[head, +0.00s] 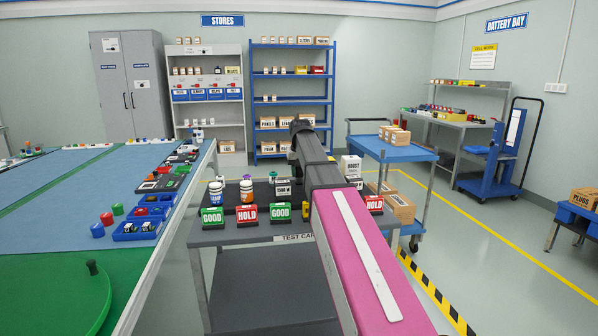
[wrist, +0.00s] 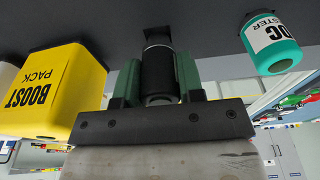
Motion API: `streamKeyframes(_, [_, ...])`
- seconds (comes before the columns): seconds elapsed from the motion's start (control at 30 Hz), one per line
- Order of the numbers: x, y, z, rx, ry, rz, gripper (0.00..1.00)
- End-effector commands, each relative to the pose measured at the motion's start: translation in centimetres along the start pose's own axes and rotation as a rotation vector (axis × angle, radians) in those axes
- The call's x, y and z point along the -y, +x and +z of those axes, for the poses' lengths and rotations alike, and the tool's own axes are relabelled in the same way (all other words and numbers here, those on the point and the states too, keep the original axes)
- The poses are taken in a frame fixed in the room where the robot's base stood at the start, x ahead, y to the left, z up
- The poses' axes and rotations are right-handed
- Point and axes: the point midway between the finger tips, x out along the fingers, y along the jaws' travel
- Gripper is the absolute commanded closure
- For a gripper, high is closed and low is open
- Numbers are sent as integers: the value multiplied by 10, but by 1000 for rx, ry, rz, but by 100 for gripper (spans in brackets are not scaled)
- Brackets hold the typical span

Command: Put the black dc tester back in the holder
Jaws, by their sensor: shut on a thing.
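In the wrist view, which looks upside down, my gripper (wrist: 158,78) has its two green fingers closed on the sides of a black cylinder, the black dc tester (wrist: 157,70). Its grey end ring faces the camera. Beyond it is a small dark shape against the dark surface; I cannot tell whether this is the holder or part of the tester, or whether the tester touches the surface. In the head view my arm crosses the test cart (head: 235,237), and my gripper and the held tester cannot be made out.
A yellow boost pack (wrist: 58,92) stands left of my gripper and a teal dc tester (wrist: 271,42) right of it in the wrist view. Green GOOD (head: 212,217) and red HOLD (head: 247,214) signs line the cart's front edge. A blue trolley (head: 405,153) stands behind.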

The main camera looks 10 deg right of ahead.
Motion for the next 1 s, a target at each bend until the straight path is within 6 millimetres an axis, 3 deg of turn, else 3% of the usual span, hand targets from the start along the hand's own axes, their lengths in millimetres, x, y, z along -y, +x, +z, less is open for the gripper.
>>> streamKeyframes(1.0, [0, 18, 3, 0, 0, 0, 91])
